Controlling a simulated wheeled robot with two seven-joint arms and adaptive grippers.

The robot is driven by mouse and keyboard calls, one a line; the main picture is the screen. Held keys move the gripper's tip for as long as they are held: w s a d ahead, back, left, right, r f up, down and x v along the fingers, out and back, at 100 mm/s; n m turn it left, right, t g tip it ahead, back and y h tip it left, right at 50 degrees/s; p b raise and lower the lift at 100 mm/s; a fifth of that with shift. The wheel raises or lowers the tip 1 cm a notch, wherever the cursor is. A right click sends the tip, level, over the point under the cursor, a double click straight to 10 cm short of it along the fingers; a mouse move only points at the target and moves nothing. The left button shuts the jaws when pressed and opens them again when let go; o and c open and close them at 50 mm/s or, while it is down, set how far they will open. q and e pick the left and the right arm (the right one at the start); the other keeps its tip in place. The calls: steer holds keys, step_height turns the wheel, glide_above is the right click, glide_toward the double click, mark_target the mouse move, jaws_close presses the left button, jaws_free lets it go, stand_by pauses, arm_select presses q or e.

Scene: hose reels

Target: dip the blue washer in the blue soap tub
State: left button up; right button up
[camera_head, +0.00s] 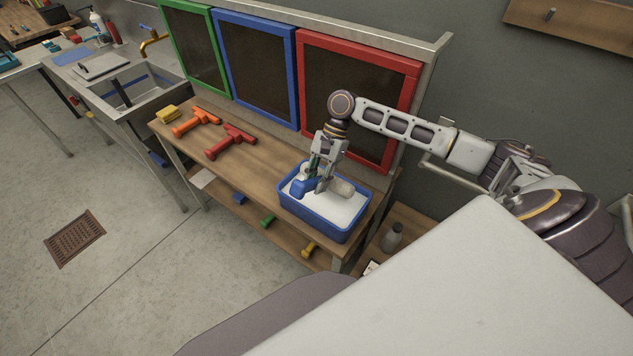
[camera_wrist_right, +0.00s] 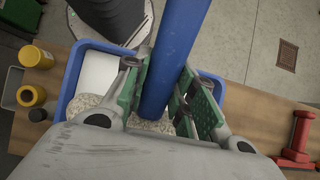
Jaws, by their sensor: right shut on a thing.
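My right gripper (camera_head: 322,182) is shut on the blue washer's handle (camera_head: 303,187), over the blue soap tub (camera_head: 322,231). The tub stands at the right end of the wooden bench and holds white contents. The washer's pale fluffy head (camera_head: 342,187) is low within the tub's outline; the gripper partly hides it, and its depth in the soap is unclear. In the right wrist view the blue handle (camera_wrist_right: 172,60) runs between the green finger pads (camera_wrist_right: 163,98), with the fluffy head (camera_wrist_right: 85,102) below and the tub's rim (camera_wrist_right: 64,98) around it. My left gripper is out of view.
Green, blue and red framed panels (camera_head: 255,22) stand behind. A grey bottle (camera_head: 392,237) stands lower at the right.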

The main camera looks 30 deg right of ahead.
steer(key=shift+f, duration=4.05)
steer(key=shift+p, duration=0.35)
steer(key=shift+r+p, duration=2.55)
steer(key=shift+p, duration=0.15)
steer(key=shift+r, duration=2.45)
steer(key=shift+r, duration=0.1)
